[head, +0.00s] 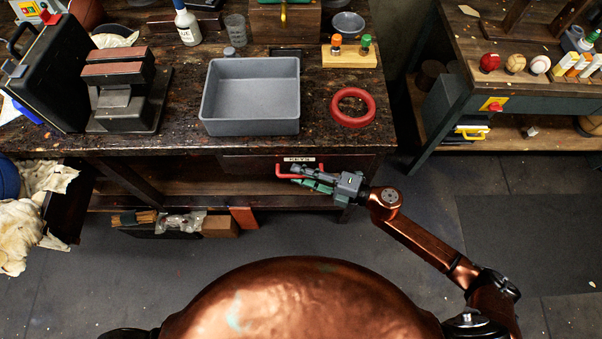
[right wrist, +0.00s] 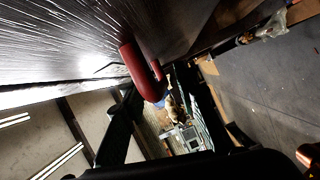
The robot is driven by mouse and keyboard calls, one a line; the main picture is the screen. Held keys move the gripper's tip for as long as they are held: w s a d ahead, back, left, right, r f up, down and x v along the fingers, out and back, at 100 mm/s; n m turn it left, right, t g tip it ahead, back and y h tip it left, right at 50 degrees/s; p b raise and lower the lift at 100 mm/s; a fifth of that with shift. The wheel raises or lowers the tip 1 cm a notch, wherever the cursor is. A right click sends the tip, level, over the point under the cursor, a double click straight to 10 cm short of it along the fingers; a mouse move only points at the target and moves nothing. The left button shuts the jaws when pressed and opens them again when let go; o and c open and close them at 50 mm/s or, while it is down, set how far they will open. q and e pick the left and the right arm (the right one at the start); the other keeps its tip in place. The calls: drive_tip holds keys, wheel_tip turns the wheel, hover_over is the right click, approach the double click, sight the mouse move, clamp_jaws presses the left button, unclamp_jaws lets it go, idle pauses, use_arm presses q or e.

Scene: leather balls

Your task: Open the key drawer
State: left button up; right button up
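The key drawer (head: 258,165) is in the front of the dark workbench, under its top, and carries a small "KEYS" label (head: 299,159). Its front looks flush with the bench. A red bar handle (head: 281,171) sticks out from it. My right gripper (head: 297,177) is at the right part of this handle, fingers pointing left. In the right wrist view the red handle (right wrist: 140,68) reaches toward the gap between the two dark fingers (right wrist: 158,118), which stand apart. I cannot tell whether they touch it. My left gripper is not in view.
On the bench stand a grey tray (head: 250,131), a red ring (head: 336,114), a black case (head: 50,75) and a wooden block with two bottles (head: 349,60). A lower shelf (head: 180,181) lies below. The floor in front (head: 120,265) is clear. Another bench (head: 500,100) is at right.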

drive_tip(key=shift+c, duration=0.4)
clamp_jaws()
